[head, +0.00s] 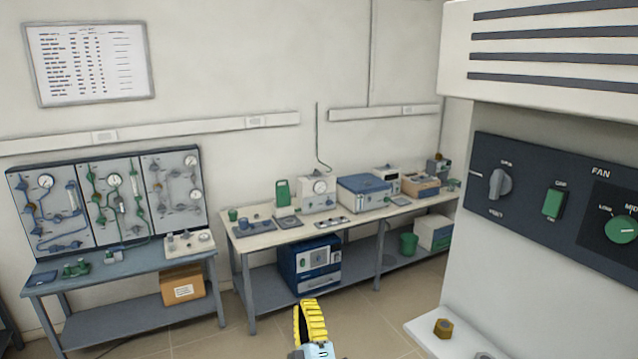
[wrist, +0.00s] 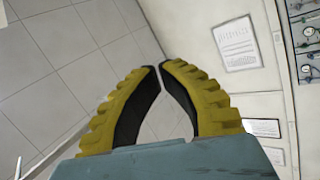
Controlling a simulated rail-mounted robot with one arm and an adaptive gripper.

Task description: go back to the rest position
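My gripper (head: 311,308) shows at the bottom middle of the head view, with yellow ribbed fingers and a pale blue body, in front of the floor and the long bench. In the wrist view my gripper (wrist: 160,67) has its two yellow fingers with dark inner pads bowed towards each other. Their tips nearly meet, with only a narrow gap, and nothing is held between them. Most of my arm is out of view.
A long bench (head: 258,243) with instruments stands ahead, a blue-and-white cabinet (head: 296,263) below it. A gauge-panel bench (head: 120,287) is at left. A large unit with a fan control panel (head: 570,195) is close at right, above a white ledge (head: 425,330). Floor between is clear.

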